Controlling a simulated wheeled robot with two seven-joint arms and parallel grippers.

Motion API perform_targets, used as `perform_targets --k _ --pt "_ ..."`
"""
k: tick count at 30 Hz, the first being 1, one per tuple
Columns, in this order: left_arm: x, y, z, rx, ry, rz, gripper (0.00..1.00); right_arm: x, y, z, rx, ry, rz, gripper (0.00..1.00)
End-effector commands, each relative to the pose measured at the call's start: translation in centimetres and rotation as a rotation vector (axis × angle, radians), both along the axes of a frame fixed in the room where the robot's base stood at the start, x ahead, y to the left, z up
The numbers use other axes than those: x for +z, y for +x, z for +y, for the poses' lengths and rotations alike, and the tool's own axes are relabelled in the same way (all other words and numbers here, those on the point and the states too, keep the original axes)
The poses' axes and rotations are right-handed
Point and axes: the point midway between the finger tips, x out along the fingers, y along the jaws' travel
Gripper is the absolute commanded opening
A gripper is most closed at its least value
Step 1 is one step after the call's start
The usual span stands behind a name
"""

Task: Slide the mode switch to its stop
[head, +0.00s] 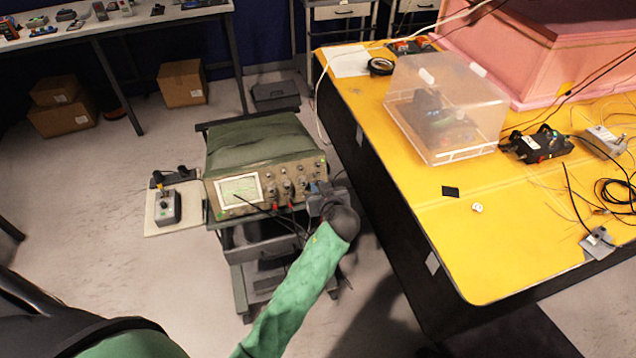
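An oscilloscope (262,187) with a lit screen and several knobs stands on a small cart under a green cover. A mode switch cannot be made out; the panel's controls are too small to tell apart, and the gripper covers part of the right end.
A grey control box (167,207) sits on a pale board left of the oscilloscope. A yellow table (470,235) at the right carries a clear plastic bin (475,135), a black device (540,146) and loose cables. Cardboard boxes (183,84) lie on the floor behind.

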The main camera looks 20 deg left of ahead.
Motion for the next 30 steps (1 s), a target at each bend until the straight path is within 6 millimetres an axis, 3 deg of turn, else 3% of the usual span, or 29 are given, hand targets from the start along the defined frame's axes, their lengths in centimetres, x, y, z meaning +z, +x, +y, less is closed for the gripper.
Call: perform_targets --k 15,18,28,30 --pt "-0.6 1.1 0.8 0.001 0.0 0.0 0.16 -1.1 -0.4 -0.5 0.003 -0.004 -0.01 0.36" --pt "-0.6 1.1 0.8 0.001 0.0 0.0 0.0 -1.1 -0.4 -0.5 0.003 -0.004 -0.01 0.36" --pt "-0.7 1.2 0.6 0.002 -0.003 -0.001 0.0 -1.4 -0.3 -0.6 0.002 -0.006 -0.003 0.36" --pt "-0.8 1.3 0.4 0.002 -0.004 0.0 0.0 -0.1 -0.1 0.2 0.0 0.002 -0.001 0.36"
